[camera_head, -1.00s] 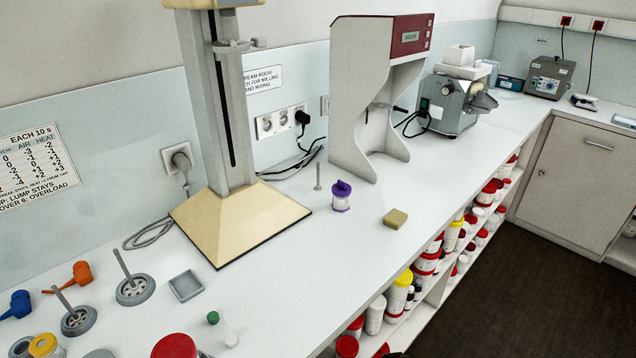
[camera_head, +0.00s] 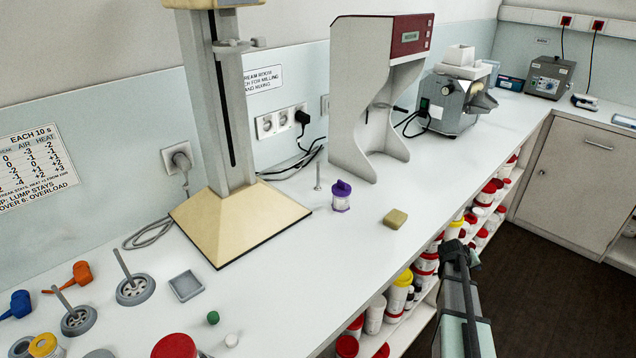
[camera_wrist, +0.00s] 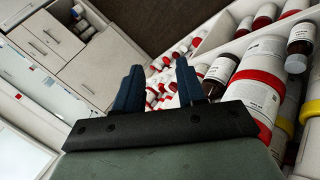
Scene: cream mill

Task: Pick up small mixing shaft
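Two grey mixing shafts with round slotted discs lie at the left of the bench in the head view. One shaft (camera_head: 135,290) is farther back, and the other shaft (camera_head: 78,321), a little smaller in the picture, is nearer the left edge. Each rod leans up and left from its disc. A thin upright metal rod (camera_head: 318,176) stands beside a purple-lidded jar; I cannot tell which is the small shaft. My gripper (camera_head: 455,250) is right of the bench, beside the shelves, far from them. In the wrist view my gripper (camera_wrist: 160,84) has its fingers apart with nothing between.
A square grey tray (camera_head: 186,285), a tan block (camera_head: 395,218) and a red lid (camera_head: 175,347) are on the bench. Tubs (camera_wrist: 258,78) fill the shelves beside my gripper. The bench's middle front is mostly clear.

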